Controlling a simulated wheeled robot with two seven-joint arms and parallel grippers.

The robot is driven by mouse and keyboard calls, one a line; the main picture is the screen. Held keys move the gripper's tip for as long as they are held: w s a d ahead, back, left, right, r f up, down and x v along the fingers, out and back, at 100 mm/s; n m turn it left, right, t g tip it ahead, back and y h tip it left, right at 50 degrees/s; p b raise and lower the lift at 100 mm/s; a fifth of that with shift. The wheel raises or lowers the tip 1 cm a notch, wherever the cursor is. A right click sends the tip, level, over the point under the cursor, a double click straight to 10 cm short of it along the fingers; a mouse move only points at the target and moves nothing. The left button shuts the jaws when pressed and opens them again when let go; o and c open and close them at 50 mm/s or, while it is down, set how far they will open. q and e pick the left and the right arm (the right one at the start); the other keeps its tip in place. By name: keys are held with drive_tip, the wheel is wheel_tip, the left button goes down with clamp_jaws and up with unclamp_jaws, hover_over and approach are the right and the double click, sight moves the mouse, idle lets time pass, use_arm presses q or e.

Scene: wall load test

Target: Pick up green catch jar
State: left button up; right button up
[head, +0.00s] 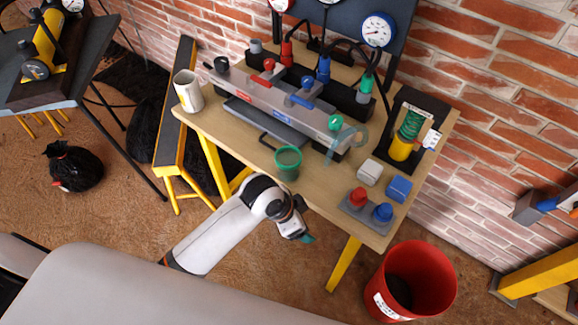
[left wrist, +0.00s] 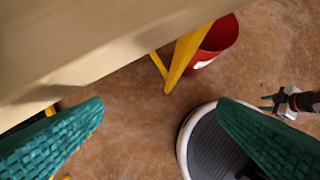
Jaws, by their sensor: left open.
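The green catch jar (head: 288,164) stands near the front edge of the wooden bench, in front of the grey manifold block; its open top faces up. My left gripper (head: 306,239) is off the bench's front edge, below and slightly right of the jar in the head view, apart from it. In the left wrist view its two teal fingers (left wrist: 160,135) are wide apart with nothing between them. The jar does not show there. My right gripper (left wrist: 267,102) appears small at the right of the left wrist view; its opening is too small to judge.
The wooden bench (head: 235,140) has a white mug (head: 188,91) at its left end. Right of the jar are a white block (head: 369,172), a blue block (head: 398,189) and a base with red and blue knobs (head: 357,197). A red bucket (head: 440,280) stands on the floor.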

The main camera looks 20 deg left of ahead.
use_arm(q)
drive_tip(key=w+r+m, duration=0.1)
drive_tip(key=r+m, duration=0.2)
drive_tip(key=w+r+m+g+y, duration=0.1)
drive_tip(key=w+r+m, duration=0.1)
drive_tip(key=r+m, duration=0.1)
drive_tip(key=w+d+r+m+g, duration=0.1)
drive_tip(key=w+r+m, duration=0.1)
drive_tip(key=r+m, duration=0.1)
drive_tip(key=shift+w+d+r+m, duration=0.1)
drive_tip(key=shift+r+m, duration=0.3)
drive_tip(key=shift+r, duration=0.45)
drive_tip(key=w+a+r+m+g+y, duration=0.1)
drive_tip(key=w+a+r+m+y, duration=0.2)
drive_tip(key=w+a+r, duration=0.4)
approach(288, 163)
drive_tip(key=shift+s+d+f, duration=0.2)
drive_tip(key=shift+s, duration=0.35)
drive_tip(key=shift+s+d+f, duration=0.2)
drive_tip(key=shift+s+f, duration=0.05)
drive_tip(key=shift+s, duration=0.3)
drive_tip(key=shift+s+f, duration=0.15)
drive_tip(key=shift+f, duration=2.6)
use_arm(e)
drive_tip(key=shift+r, duration=0.1)
use_arm(q)
drive_tip(key=shift+c, duration=0.4)
